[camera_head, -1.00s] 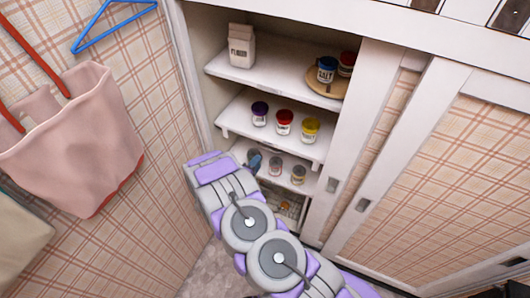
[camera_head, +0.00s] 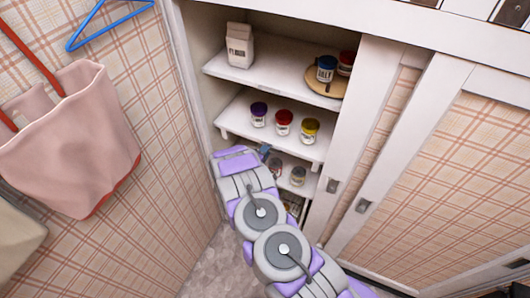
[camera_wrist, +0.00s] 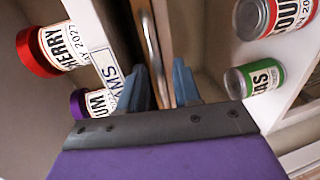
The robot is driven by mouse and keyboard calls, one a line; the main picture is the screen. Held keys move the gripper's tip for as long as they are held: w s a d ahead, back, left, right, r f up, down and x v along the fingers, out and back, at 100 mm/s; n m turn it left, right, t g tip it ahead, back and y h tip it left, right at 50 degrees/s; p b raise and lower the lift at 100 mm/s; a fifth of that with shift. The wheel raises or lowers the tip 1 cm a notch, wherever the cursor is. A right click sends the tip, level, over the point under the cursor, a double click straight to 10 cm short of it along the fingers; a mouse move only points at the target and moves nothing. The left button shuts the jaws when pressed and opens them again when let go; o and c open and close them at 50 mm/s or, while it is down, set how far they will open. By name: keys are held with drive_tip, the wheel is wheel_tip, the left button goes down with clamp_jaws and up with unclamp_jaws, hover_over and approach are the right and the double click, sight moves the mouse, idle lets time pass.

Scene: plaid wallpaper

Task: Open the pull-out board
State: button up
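The pull-out board cannot be told apart with certainty. The middle shelf (camera_head: 300,153) of the open cabinet carries purple, red and yellow jars. In the wrist view, its pale edge (camera_wrist: 91,22) bears a partly hidden label (camera_wrist: 107,66), with the red-lidded cherry jar (camera_wrist: 45,50) and a purple-lidded jar (camera_wrist: 90,103) beside it. My gripper (camera_wrist: 160,80) has its two blue fingers apart, with a narrow brown-and-metallic strip (camera_wrist: 152,50) showing between them. Contact cannot be told. In the head view my arm hides most of my gripper (camera_head: 264,150), just below the middle shelf's front edge.
Cans (camera_wrist: 254,77) stand on the lower shelf (camera_wrist: 285,95), to the fingers' right in the wrist view. The upper shelf (camera_head: 277,80) holds a flour carton (camera_head: 240,45) and jars. A pink bag (camera_head: 75,145) hangs left. Sliding doors (camera_head: 425,170) stand right.

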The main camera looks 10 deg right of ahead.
clamp_jaws()
drive_tip(key=shift+s+a+f, duration=0.1)
idle(1.1)
